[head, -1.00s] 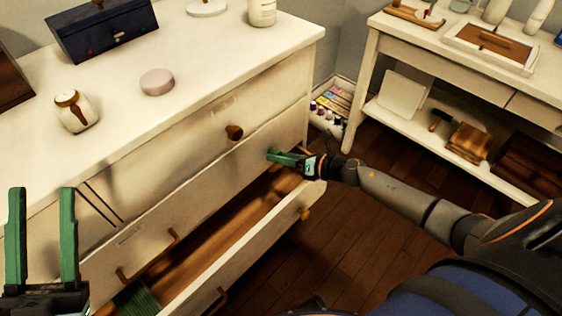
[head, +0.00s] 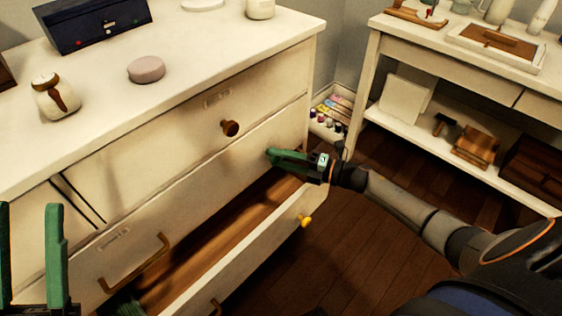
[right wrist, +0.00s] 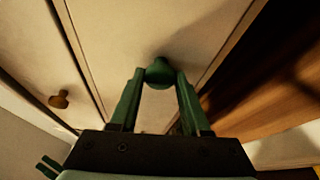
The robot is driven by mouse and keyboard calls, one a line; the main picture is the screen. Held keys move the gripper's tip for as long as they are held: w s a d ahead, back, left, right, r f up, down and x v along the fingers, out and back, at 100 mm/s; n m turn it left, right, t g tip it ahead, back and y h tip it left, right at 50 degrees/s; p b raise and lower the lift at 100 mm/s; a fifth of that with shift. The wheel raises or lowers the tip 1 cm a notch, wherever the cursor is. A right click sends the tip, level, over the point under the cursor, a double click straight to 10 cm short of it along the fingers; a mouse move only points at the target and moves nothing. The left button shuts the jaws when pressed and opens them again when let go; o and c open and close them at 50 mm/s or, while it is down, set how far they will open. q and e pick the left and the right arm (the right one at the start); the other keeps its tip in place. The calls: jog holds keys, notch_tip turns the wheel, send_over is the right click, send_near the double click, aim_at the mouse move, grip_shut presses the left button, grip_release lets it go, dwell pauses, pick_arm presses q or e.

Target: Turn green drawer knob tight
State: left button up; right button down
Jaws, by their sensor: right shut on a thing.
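The green drawer knob (right wrist: 160,72) shows in the right wrist view, on the front of a closed cream drawer. My right gripper (head: 272,155) has its green fingers on either side of the knob and is shut on it.
A brown knob (head: 230,128) sits on the drawer above. The lower drawer (head: 262,250) is pulled open under my right gripper and has a yellow knob (head: 305,221). A side table (head: 375,75) stands at the right; wooden floor lies between.

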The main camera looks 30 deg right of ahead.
jog(key=shift+m+t+y+b, duration=0.3)
jog(key=shift+m+t+b, duration=0.15)
jog(key=shift+m, duration=1.05)
jog(key=shift+c, duration=1.9)
grip_release()
jog(key=p+v, duration=0.2)
jog(key=v, duration=1)
jog(key=shift+s+d, duration=0.15)
jog(key=shift+s, duration=0.1)
jog(key=shift+f, duration=0.1)
